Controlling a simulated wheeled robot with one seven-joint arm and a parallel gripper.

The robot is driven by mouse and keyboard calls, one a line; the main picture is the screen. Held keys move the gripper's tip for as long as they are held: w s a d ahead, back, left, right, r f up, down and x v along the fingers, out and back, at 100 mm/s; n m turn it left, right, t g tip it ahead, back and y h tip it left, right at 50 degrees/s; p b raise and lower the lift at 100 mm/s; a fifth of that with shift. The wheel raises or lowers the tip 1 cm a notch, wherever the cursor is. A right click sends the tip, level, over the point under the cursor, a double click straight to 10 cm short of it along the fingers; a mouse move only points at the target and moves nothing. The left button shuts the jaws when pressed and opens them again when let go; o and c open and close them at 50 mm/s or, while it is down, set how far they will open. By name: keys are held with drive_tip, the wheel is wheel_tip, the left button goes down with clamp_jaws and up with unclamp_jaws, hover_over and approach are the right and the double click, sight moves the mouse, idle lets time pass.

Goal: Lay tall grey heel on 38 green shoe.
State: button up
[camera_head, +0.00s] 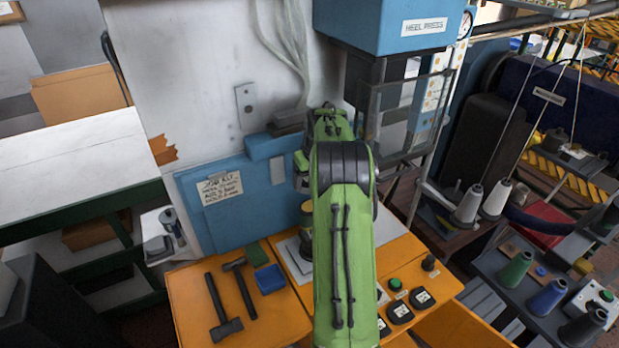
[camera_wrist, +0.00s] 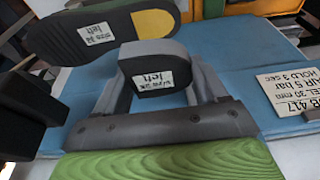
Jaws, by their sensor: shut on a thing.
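In the wrist view my gripper (camera_wrist: 157,84) is shut on a grey heel (camera_wrist: 128,68). The heel has a dark end face with a white label reading "left"; its number is hard to read. A shoe (camera_wrist: 65,38) shows sole up past the heel, with a dark sole, a white label reading "left" and a yellow patch at its right end. The heel overlaps the shoe's lower edge in the picture; I cannot tell the gap between them. In the head view my green arm hides my gripper and the heel. A dark, yellow-topped piece (camera_head: 306,212) beside the arm may be part of the shoe.
A blue heel press (camera_head: 395,22) hangs above and behind the arm. A blue panel with a notice (camera_head: 220,187) stands behind. The orange bench (camera_head: 190,305) holds hammers (camera_head: 222,310), a blue block (camera_head: 269,279) and black dials (camera_head: 400,312). Thread cones (camera_head: 482,200) stand at right.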

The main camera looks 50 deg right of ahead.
sight(308, 206)
drive_tip(key=shift+r, duration=0.15)
drive_tip(key=shift+s+a, duration=0.2)
drive_tip(key=shift+s, duration=0.05)
wheel_tip(308, 206, down, 3)
drive_tip(key=b, duration=0.2)
drive_tip(key=shift+s+b, duration=0.1)
drive_tip(key=shift+b, duration=0.3)
drive_tip(key=shift+f, duration=0.2)
drive_tip(key=shift+a+f+b, duration=0.1)
drive_tip(key=shift+f+b, duration=0.65)
drive_tip(key=shift+f, duration=0.05)
drive_tip(key=shift+f+b, duration=0.75)
drive_tip(key=shift+f, duration=0.4)
drive_tip(key=shift+f, duration=0.15)
